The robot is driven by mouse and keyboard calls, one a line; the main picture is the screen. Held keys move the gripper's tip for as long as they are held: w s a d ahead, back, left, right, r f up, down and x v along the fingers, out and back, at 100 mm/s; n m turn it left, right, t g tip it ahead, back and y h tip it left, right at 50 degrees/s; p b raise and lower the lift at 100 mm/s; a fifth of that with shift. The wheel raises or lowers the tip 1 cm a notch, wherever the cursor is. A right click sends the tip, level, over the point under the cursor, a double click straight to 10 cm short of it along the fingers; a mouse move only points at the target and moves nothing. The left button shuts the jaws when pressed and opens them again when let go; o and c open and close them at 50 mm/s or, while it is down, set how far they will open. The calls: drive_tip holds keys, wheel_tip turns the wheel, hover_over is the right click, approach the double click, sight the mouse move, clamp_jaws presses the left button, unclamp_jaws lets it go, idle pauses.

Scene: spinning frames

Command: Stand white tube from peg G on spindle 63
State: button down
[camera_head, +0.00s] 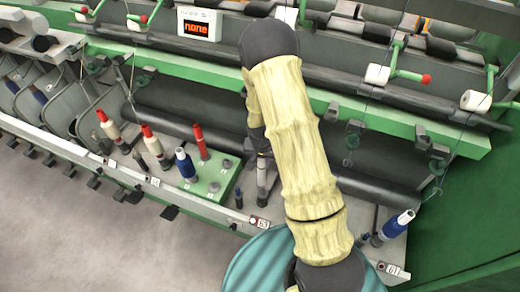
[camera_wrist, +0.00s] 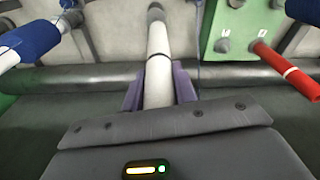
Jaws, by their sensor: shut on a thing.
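The white tube (camera_wrist: 158,55) is held between the purple fingers of my gripper (camera_wrist: 159,88) in the wrist view. Its far end points at a dark round piece (camera_wrist: 155,13); I cannot tell whether the tube is on it. In the head view the white tube (camera_head: 262,178) is roughly upright below my gripper, above a small label (camera_head: 262,223) too small to read surely. The arm hides most of the gripper there. The green peg block (camera_head: 215,183) stands just left of the tube, with bare grey pegs and a red tube (camera_head: 201,142).
Another blue-and-white tube (camera_head: 398,224) stands at right. A short dark spindle (camera_head: 238,198) is close left of the held tube. A dark roller runs behind.

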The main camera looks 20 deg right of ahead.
sight(263, 172)
drive_tip(key=shift+s+d, duration=0.25)
drive_tip(key=shift+s, duration=0.1)
drive_tip(key=shift+w+a+f+b, duration=0.1)
drive_tip(key=shift+w+f+b, duration=0.05)
drive_tip(key=shift+f+b, duration=2.4)
drive_tip(key=shift+f, duration=1.15)
drive_tip(key=c, duration=1)
unclamp_jaws()
drive_tip(key=shift+c, duration=0.2)
drive_tip(key=shift+r, duration=0.15)
